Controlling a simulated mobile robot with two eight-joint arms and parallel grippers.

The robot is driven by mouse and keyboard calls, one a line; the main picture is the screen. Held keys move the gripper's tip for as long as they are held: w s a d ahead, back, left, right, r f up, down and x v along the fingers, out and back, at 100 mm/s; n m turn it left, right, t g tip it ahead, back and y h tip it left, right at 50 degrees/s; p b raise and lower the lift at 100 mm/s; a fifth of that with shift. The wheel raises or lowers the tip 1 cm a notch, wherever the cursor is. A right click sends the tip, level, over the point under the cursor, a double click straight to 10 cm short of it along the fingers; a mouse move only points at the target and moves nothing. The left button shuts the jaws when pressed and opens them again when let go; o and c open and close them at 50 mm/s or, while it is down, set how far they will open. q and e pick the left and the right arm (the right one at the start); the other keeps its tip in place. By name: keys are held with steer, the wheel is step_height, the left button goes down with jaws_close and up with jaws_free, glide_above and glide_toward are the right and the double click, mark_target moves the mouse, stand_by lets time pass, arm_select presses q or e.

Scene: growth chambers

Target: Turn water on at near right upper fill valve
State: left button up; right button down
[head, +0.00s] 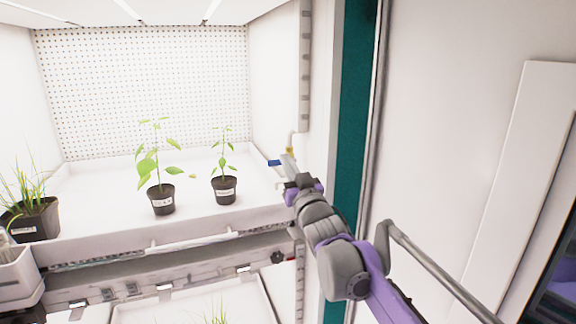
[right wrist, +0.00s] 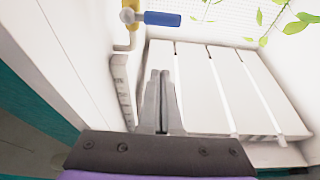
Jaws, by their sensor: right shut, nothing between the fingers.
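The fill valve has a blue lever handle (head: 274,163) and a brass-yellow pipe (head: 290,149) at the right side wall of the upper chamber. In the right wrist view the blue handle (right wrist: 163,18) points sideways, across the pipe (right wrist: 133,38), which runs down the wall. My right gripper (head: 287,160) is beside the valve in the head view. In the right wrist view its fingers (right wrist: 160,74) are shut and empty, with a visible gap below the handle. I cannot tell the exact depth between them. My left gripper is not in view.
The upper tray (head: 110,234) holds two potted plants, one in a pot (head: 162,200) and one in a pot (head: 225,190), with a grassy pot (head: 35,220) at left. A teal post (head: 352,110) stands right of the chamber. A lower shelf is below.

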steer(key=p+x, duration=0.2)
steer(key=x, duration=0.6)
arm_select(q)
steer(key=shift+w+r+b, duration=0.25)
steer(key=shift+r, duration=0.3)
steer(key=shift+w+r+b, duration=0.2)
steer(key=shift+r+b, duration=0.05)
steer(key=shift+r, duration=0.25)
arm_select(e)
steer(key=f, duration=0.2)
steer(key=s+f, duration=0.1)
steer(key=f, duration=0.1)
steer(key=shift+d+f, duration=0.15)
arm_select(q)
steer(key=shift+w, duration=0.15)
arm_select(e)
steer(key=shift+w, duration=0.15)
